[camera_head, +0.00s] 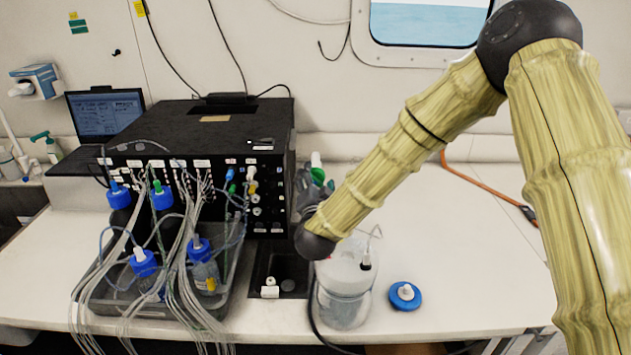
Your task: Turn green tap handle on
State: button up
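A small green piece (318,175), seemingly the green tap handle, shows just right of the black box, under a white upright part. Its exact shape and angle are too small to tell. My gripper (312,190) appears as a grey, blurred shape right beside it, largely hidden behind the dark joint of my arm. I cannot tell whether the fingers touch the green piece or whether they are open or shut. A dark sunken basin (262,262) lies in the counter in front of this spot.
A black box (215,140) with cables stands left of my gripper. A grey tray (232,275) holds several blue-capped bottles and many tubes. A clear white-topped container (343,290) stands right of the basin, near a blue cap (405,296). The right counter is mostly free, except for an orange hose (490,187).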

dwell(0.3)
jog(key=s, duration=1.2)
